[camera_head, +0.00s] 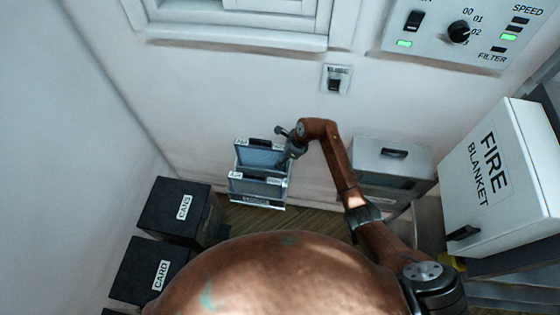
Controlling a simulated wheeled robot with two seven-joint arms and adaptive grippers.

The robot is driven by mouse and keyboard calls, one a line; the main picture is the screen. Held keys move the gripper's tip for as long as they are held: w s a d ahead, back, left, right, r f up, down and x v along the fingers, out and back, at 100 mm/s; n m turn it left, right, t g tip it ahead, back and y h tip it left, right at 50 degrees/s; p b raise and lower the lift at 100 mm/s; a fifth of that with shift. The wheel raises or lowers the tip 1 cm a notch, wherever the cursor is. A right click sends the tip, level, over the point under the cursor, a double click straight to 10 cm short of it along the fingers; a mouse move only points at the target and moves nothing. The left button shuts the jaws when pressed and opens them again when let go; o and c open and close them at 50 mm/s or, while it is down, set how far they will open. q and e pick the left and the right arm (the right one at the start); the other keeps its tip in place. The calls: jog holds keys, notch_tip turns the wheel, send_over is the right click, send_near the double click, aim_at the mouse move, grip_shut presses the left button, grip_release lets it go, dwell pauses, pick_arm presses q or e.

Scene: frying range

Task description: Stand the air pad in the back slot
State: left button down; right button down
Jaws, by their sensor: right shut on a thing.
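A small rack (258,206) with a pale frame stands low by the wall, left of my right arm. A blue-grey panel with a pale frame, which looks like the air pad (260,154), is upright at the back of the rack. A second, similar panel (258,188) is in front of and below it. My right gripper (289,154) is at the right edge of the back panel and is shut on it. Its fingertips are small and partly hidden. I cannot tell how deep the panel sits in the back slot. My left gripper is out of view.
Black bins marked CANS (168,208) and CARD (140,268) stand at the left. A grey box (392,160) is right of my forearm. A white FIRE BLANKET box (500,180) is at the far right. A wall switch (336,79) is above the arm.

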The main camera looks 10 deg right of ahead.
jog(key=shift+f, duration=0.35)
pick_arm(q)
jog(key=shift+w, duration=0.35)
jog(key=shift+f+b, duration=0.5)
pick_arm(e)
jog(key=shift+f, duration=0.55)
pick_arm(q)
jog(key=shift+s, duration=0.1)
pick_arm(e)
jog(key=c, duration=1.7)
grip_release()
